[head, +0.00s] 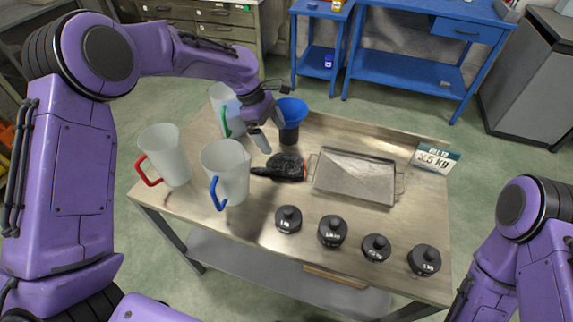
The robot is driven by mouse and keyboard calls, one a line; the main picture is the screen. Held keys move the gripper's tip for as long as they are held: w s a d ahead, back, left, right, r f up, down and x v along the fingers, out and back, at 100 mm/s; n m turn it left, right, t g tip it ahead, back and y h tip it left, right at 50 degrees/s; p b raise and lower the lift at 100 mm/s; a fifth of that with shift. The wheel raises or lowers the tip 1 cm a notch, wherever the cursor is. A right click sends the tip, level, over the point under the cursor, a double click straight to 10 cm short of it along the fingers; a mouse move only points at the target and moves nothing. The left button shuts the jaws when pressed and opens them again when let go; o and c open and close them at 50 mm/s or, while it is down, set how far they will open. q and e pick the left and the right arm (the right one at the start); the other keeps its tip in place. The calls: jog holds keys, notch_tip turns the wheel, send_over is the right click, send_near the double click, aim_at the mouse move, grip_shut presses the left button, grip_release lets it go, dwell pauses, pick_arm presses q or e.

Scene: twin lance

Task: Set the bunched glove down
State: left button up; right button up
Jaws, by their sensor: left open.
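The bunched glove (287,167), dark with a bit of red at its right end, lies on the metal table (290,254) left of the tray. My left gripper (262,141) is open just above and behind the glove's left part, with a gap visible between the two in this view. The contact between glove and table is partly hidden. My right arm comes in at the right edge, and its gripper is outside the picture.
A metal tray (355,178) is right of the glove. Jugs with blue (227,172), red (166,155) and green (219,112) handles stand left. A blue funnel (291,112) stands behind. Several black weights (332,231) line the front. A sign (436,157) stands far right.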

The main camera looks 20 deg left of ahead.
aim_at(284, 156)
pick_arm(q)
jog(key=p+x, duration=0.1)
jog(key=x, duration=0.8)
jog(key=shift+f, duration=0.35)
jog(key=c, duration=0.8)
